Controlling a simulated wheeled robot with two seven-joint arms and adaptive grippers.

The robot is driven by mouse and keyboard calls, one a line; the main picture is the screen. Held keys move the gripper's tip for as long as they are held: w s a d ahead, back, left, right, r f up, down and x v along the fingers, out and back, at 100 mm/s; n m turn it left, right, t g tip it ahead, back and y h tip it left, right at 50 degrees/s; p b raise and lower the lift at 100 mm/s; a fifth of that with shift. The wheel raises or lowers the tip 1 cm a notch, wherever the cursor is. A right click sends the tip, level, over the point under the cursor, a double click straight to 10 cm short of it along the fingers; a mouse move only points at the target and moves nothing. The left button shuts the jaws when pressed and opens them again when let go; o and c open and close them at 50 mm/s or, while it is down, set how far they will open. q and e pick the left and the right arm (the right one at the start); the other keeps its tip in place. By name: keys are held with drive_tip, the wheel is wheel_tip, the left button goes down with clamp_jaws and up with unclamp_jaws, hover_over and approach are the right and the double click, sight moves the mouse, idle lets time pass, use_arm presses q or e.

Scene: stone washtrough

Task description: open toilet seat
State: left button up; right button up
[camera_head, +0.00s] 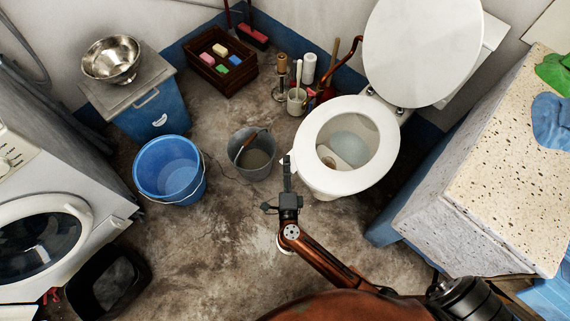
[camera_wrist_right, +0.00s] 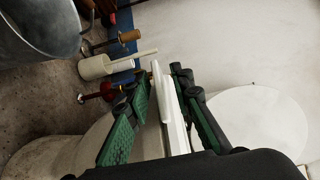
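The white toilet (camera_head: 330,182) stands right of centre in the head view. Its round lid (camera_head: 420,50) is raised against the tank. The ring-shaped seat (camera_head: 312,130) lies flat on the bowl. My right gripper (camera_head: 287,163) is at the seat's left front edge. In the wrist view, my right gripper (camera_wrist_right: 165,105) is open, with green-padded fingers on either side of the white seat edge (camera_wrist_right: 170,112). Small gaps show beside the edge, so it does not look clamped. My left gripper is not in view.
A grey bucket (camera_head: 253,165) and a blue bucket (camera_head: 167,178) stand left of the toilet. A toilet brush holder (camera_head: 297,102) stands behind the bowl's left side. A speckled counter (camera_head: 510,165) is close on the right. The floor in front is mostly clear.

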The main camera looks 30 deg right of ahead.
clamp_jaws()
idle(0.6)
